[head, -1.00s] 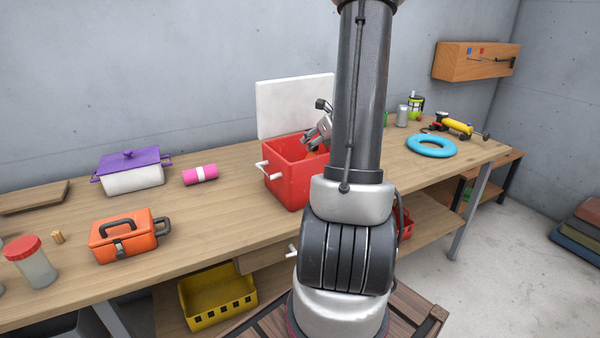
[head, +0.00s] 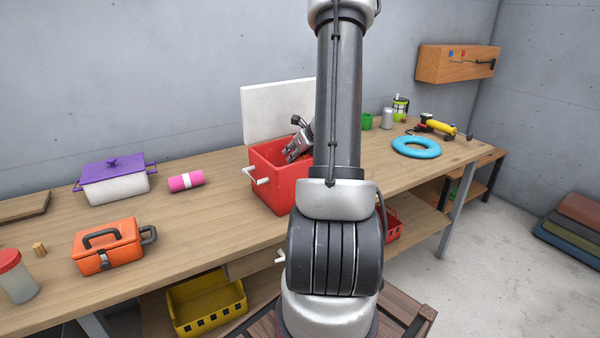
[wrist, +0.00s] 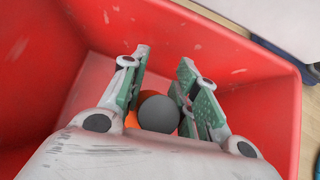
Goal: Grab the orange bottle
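The orange bottle (wrist: 131,119) is in the red crate, seen in the wrist view. Its round dark grey cap (wrist: 160,114) faces the camera, and only slivers of the orange body show beside it. The rest is hidden by my gripper. My gripper (wrist: 163,62) reaches into the crate with its two green-padded fingers apart, and the cap appears between them. Red crate wall shows between the fingertips; I see no clear grip on the bottle. In the head view my gripper (head: 298,150) is inside the red crate (head: 276,195), partly behind my arm.
A white board (head: 277,108) stands behind the crate. The crate walls enclose my gripper closely. An orange toolbox (head: 108,246), a pink roll (head: 186,181) and a purple-lidded pot (head: 117,186) stand left on the workbench. A blue ring (head: 416,147) lies right.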

